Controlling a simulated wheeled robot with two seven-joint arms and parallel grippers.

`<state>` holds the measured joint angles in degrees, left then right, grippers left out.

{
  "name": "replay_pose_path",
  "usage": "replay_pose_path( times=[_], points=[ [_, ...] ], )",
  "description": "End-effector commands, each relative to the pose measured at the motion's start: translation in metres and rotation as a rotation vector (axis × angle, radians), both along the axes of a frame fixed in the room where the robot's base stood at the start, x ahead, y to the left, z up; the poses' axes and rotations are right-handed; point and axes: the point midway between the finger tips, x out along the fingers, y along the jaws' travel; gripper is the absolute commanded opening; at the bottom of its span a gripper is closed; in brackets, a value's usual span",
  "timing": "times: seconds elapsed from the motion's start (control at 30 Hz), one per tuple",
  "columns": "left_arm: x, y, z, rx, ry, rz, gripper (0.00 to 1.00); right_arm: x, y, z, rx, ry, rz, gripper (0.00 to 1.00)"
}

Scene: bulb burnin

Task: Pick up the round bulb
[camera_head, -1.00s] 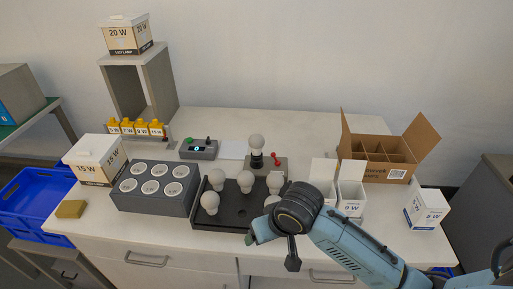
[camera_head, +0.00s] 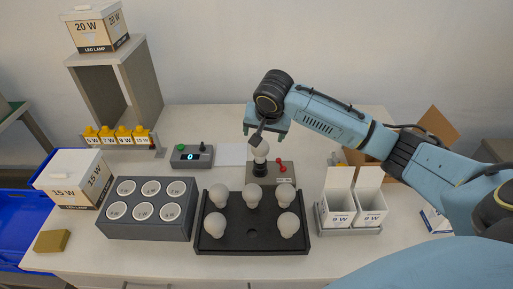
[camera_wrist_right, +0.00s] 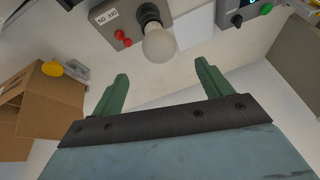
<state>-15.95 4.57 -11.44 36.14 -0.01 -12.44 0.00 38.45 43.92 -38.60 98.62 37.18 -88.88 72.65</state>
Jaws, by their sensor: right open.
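A round white bulb (camera_head: 261,152) stands upright in the black socket of the test stand (camera_head: 285,172). In the right wrist view the bulb (camera_wrist_right: 159,45) is just beyond the fingertips, near the middle of the gap. My right gripper (camera_head: 266,133) is above and behind the bulb in the head view. Its green fingers (camera_wrist_right: 162,72) are open, with nothing between them, and do not touch the bulb. Several more white bulbs (camera_head: 253,193) stand in the black tray (camera_head: 252,247) in front, which has one empty hole. My left gripper is not in view.
A grey block with white-rimmed cups (camera_head: 148,228) is left of the tray. White boxes (camera_head: 338,207) stand to its right. A control box (camera_head: 192,157) and white sheet (camera_head: 232,154) lie left of the stand. An open carton (camera_head: 438,127) is partly behind my right arm.

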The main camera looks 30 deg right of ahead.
Motion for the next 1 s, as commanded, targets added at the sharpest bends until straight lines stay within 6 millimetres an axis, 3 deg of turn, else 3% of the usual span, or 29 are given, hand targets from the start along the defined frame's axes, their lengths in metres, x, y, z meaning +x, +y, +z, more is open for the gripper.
replay_pose_path(
  times=[0.03, 0.1, 0.2, 0.3, 0.43, 0.6, 0.8, 1.0],
  points=[
    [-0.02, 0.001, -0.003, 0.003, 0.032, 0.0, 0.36, 0.004, -0.001, -0.012, 0.0, 0.004, -0.002, 0.78],
    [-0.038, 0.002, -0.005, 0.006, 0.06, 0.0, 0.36, 0.009, -0.003, -0.024, 0.0, 0.002, -0.002, 0.78],
    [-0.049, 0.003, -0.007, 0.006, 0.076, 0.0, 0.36, 0.015, -0.005, -0.037, 0.0, 0.002, 0.001, 0.78],
    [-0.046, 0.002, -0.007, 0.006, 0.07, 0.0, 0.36, 0.018, -0.006, -0.044, 0.0, 0.0, 0.001, 0.78],
    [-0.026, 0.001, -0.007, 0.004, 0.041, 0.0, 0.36, 0.021, -0.007, -0.052, -0.001, 0.0, 0.002, 0.78],
    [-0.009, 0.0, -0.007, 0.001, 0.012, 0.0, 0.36, 0.028, -0.008, -0.077, -0.001, 0.001, 0.001, 0.78],
    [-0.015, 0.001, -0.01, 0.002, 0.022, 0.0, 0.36, 0.035, -0.01, -0.094, -0.002, 0.0, 0.003, 0.78],
    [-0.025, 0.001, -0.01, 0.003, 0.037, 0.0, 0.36, 0.036, -0.011, -0.096, -0.001, -0.001, 0.003, 0.78]
  ],
)
